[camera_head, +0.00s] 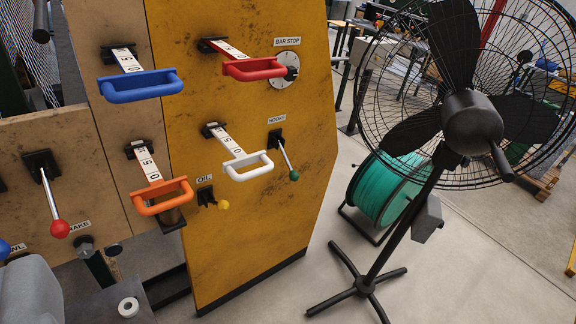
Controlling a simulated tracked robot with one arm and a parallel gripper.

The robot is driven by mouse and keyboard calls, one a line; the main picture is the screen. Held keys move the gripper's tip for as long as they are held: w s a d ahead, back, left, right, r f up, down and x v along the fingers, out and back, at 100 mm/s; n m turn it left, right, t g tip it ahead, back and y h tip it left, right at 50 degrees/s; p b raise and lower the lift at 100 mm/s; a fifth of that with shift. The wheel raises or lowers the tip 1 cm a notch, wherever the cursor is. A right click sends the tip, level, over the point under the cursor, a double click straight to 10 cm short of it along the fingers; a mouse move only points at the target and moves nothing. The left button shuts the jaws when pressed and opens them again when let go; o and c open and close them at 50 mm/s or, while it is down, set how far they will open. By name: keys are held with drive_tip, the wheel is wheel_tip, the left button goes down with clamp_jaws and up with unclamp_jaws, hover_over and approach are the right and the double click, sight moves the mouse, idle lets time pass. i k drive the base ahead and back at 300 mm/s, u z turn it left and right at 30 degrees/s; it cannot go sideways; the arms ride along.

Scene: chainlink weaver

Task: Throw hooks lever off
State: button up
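The hooks lever (286,157) is a thin metal rod with a green knob. It sits on a dark mount on the yellow panel, just below the "HOOKS" label (277,119). The rod slants down and to the right, with the knob at its lower end. The white handle (248,166) with a numbered strip is just left of it. My gripper is not in view, so its opening and contents cannot be seen.
Red (253,69), blue (141,87) and orange (162,197) handles stick out from the panels. A small yellow-knobbed "OIL" lever (221,204) is below left. A red-knobbed lever (54,204) is far left. A black stand fan (472,123) and green hose reel (388,187) stand right.

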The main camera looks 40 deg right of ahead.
sight(294, 175)
drive_tip(key=k, duration=0.65)
drive_tip(key=z, duration=0.55)
drive_tip(key=i, duration=1.3)
drive_tip(key=u, duration=0.4)
